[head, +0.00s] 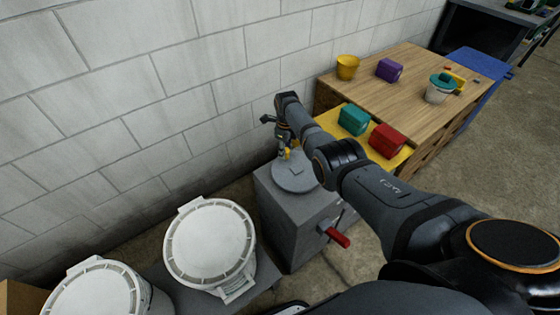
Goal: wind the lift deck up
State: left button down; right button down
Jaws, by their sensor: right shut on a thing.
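A grey cabinet (285,232) stands against the wall with a round grey disc (296,184) lying flat on its top. My right gripper (286,154) points down at the far edge of the disc. It is shut on a small part there, seemingly the disc's handle, which its fingers mostly hide. A yellow deck (335,121) lies behind my right arm, beside a wooden table. It bears a teal block (354,119) and a red block (387,140). My arm covers part of the deck, and its lifting parts cannot be seen. My left gripper is not in view.
A red-handled lever (338,237) sticks out of the cabinet's front. Two white lidded buckets (210,243) (97,293) stand at lower left. The wooden table (415,80) holds a yellow cup (347,66), a purple block (389,69) and a teal-topped tub (439,90).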

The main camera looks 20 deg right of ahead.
aim_at(298, 155)
jog(key=shift+d+f+m, duration=0.15)
jog(key=shift+d+m, duration=0.3)
jog(key=shift+m, duration=0.15)
jog(key=shift+d+m, duration=0.55)
jog(key=shift+m, duration=0.35)
jog(key=d+m, duration=0.2)
jog(key=m, duration=0.1)
jog(key=shift+s+r+p, duration=0.2)
jog(key=shift+s+p, duration=0.05)
jog(key=shift+p, duration=0.05)
jog(key=shift+s+d+m+p, duration=0.2)
jog(key=shift+d+m+p, duration=0.2)
jog(key=shift+m, duration=0.3)
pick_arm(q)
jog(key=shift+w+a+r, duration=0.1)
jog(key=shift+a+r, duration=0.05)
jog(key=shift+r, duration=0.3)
pick_arm(e)
jog(key=shift+s+d+f+m, duration=0.1)
jog(key=shift+d+f+m, duration=0.1)
jog(key=shift+m, duration=0.1)
